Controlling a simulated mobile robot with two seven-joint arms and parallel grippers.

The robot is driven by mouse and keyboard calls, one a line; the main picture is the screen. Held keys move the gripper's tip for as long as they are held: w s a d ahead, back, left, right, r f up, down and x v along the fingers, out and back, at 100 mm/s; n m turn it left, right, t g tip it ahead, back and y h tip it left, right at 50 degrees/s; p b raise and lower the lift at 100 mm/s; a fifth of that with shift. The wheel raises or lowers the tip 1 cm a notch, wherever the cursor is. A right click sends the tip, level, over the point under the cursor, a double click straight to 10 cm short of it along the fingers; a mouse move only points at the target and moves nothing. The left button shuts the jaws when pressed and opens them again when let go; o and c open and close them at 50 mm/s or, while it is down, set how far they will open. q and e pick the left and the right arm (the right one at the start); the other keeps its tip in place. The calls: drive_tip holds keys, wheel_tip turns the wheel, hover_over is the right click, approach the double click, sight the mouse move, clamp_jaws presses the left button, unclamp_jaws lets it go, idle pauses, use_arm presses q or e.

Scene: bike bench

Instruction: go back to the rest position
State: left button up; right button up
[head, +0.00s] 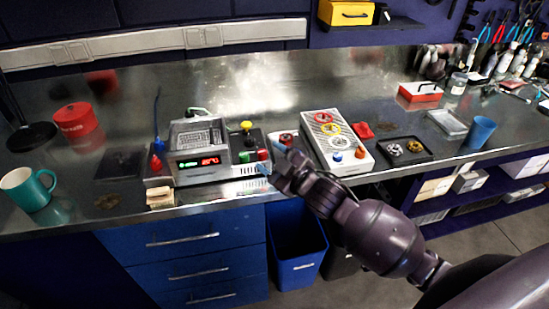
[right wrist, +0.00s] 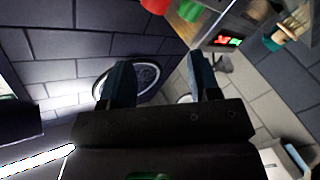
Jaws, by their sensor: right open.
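My right gripper (head: 274,160) is in front of the bench's front edge, between the device with a lit red and green display (head: 197,160) and the white panel with coloured rings (head: 337,140). In the right wrist view my right gripper (right wrist: 158,62) shows its two dark fingers spread apart with nothing between them. My right arm reaches in from the lower right of the head view. My left gripper is in neither view.
The metal bench (head: 265,85) runs across the head view. A teal mug (head: 30,190) stands at its left, a blue cup (head: 479,132) at its right. Blue drawers (head: 190,262) and a blue bin (head: 297,255) are below. Floor (head: 500,240) shows at the lower right.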

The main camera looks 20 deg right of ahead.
idle(0.4)
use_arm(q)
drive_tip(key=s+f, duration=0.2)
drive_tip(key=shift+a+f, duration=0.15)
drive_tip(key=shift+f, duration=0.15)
use_arm(e)
drive_tip(key=s+d+f+m+g+h, duration=0.2)
drive_tip(key=s+f+m, duration=0.3)
drive_tip(key=s+f, duration=0.6)
drive_tip(key=s+d+f+m+g+h, duration=0.3)
drive_tip(key=s+d+f+m+h, duration=0.1)
drive_tip(key=s+f, duration=0.7)
drive_tip(key=shift+s+d+m, duration=0.15)
drive_tip(key=shift+s+m, duration=0.35)
drive_tip(key=shift+s, duration=0.3)
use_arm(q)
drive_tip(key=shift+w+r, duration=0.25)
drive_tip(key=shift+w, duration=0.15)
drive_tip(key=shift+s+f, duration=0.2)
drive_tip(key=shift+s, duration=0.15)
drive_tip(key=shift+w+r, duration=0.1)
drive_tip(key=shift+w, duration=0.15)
use_arm(e)
drive_tip(key=shift+w+r, duration=0.1)
